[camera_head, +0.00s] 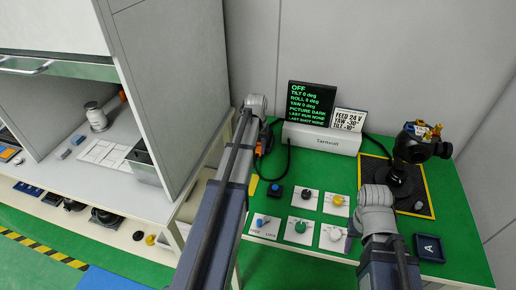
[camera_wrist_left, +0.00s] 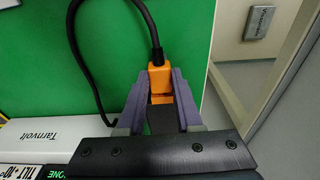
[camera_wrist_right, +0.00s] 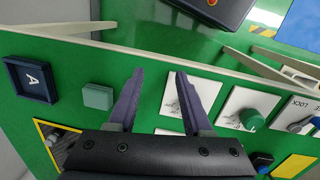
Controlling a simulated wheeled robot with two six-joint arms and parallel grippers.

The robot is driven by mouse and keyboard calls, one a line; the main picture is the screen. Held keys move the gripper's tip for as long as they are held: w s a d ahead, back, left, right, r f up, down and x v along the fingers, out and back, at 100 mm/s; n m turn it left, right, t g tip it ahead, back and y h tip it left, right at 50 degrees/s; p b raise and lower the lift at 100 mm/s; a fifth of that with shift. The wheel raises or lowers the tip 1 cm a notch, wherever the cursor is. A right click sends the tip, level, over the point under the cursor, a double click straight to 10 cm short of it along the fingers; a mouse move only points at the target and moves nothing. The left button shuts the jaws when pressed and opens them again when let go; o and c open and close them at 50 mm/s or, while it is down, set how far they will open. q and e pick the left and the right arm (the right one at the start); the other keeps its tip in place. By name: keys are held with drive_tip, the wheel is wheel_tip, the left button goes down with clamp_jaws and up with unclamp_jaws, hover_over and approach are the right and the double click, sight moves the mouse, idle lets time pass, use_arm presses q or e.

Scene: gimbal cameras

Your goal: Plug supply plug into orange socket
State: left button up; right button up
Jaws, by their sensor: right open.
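The supply plug (camera_wrist_left: 158,80) is an orange block with a black cable leaving its far end. It sits between the fingers of my left gripper (camera_wrist_left: 160,82), which touch its sides, above the left edge of the green bench. In the head view the orange plug (camera_head: 261,148) shows beside the left arm, partly hidden by it. My right gripper (camera_wrist_right: 161,78) is open and empty over the front part of the bench, near a small green block (camera_wrist_right: 98,97). I cannot make out an orange socket for certain in any view.
The Tarnvolt box (camera_head: 322,138) stands at the back with a dark screen (camera_head: 311,103) reading OFF and a feed sign (camera_head: 350,120). Several knob panels (camera_head: 300,228) lie mid-bench. A black gimbal camera (camera_head: 413,150) stands at right, near a tray marked A (camera_head: 429,248).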

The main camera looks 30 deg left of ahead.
sight(258, 151)
use_arm(q)
drive_tip(key=o, duration=0.5)
drive_tip(key=shift+w, duration=0.15)
drive_tip(key=shift+o, duration=0.2)
drive_tip(key=shift+r, duration=0.15)
use_arm(e)
drive_tip(key=shift+r, duration=0.1)
use_arm(q)
drive_tip(key=r+p, duration=0.5)
drive_tip(key=s+r+p, duration=0.1)
drive_tip(key=r+p, duration=0.1)
drive_tip(key=shift+r+p, duration=0.2)
drive_tip(key=shift+p, duration=0.15)
use_arm(e)
wheel_tip(258, 151, up, 8)
drive_tip(key=shift+f, duration=0.25)
